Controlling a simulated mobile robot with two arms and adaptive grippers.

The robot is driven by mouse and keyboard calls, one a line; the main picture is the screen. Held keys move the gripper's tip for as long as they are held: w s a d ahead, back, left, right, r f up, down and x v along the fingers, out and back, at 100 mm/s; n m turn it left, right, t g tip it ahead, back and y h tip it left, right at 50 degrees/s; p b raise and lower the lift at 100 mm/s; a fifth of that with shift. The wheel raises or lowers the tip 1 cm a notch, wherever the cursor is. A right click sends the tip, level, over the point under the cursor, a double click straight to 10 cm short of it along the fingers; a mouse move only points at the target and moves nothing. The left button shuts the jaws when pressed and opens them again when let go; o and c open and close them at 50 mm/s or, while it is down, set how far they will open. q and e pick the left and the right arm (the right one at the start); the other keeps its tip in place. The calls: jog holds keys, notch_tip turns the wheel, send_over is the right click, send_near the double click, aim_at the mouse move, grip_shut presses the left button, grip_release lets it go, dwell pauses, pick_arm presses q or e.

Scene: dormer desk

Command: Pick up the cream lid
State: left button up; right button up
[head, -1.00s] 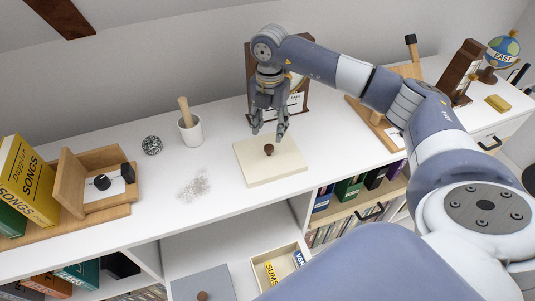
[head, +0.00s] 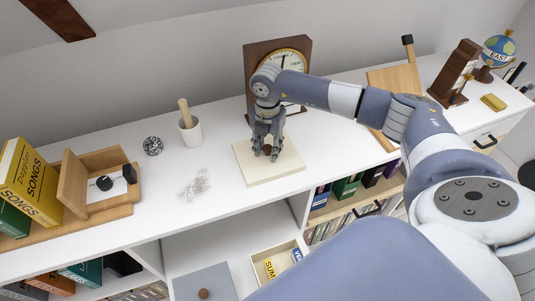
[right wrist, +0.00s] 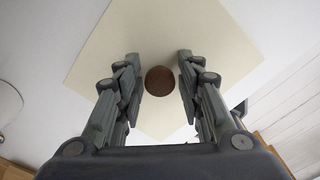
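The cream lid (head: 258,178) is a flat square plate with a round brown knob (right wrist: 160,81), lying on the white desk. It also fills the middle of the right wrist view (right wrist: 225,40). My right gripper (head: 266,153) is low over the middle of the lid and hides most of the knob in the head view. In the right wrist view its open fingers (right wrist: 160,85) stand on either side of the knob, with a gap on both sides. My left gripper is not in view.
A white cup with a wooden pestle (head: 190,131) and a patterned ball (head: 152,146) stand left of the lid. A brown-framed dial (head: 277,58) is behind it. Clear crumpled bits (head: 194,186) lie to the left. An open drawer (head: 278,262) is below.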

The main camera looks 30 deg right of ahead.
grip_shut()
jog(key=shift+r, duration=0.15)
